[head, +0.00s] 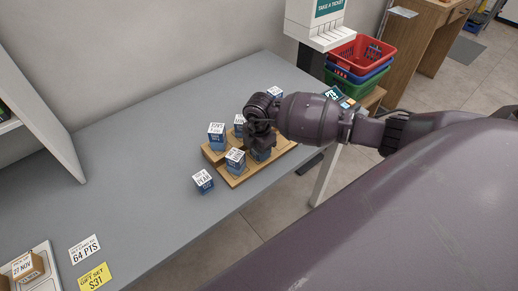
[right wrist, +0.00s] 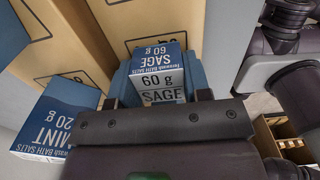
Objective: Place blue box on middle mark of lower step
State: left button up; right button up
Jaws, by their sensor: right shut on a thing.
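My right gripper (head: 260,140) is over the wooden two-step stand (head: 234,180). In the right wrist view the right gripper (right wrist: 158,97) is shut on a blue box with a white label reading SAGE 60 g (right wrist: 158,78). In the head view this blue box (head: 262,154) shows just under the gripper, over the lower step, partly hidden. Whether its base touches the step cannot be told. A blue MINT box (right wrist: 52,125) stands to its left in the wrist view; a box (head: 235,163) stands on the lower step in the head view. My left gripper is not in view.
Similar blue boxes stand on the upper step, including one at its left end (head: 216,136). Another box (head: 203,182) stands on the grey counter (head: 130,165) left of the stand. Price cards (head: 85,249) lie front left. Stacked baskets (head: 361,55) stand beyond the counter.

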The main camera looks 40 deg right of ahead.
jog(key=o, duration=0.7)
jog(key=shift+c, duration=0.2)
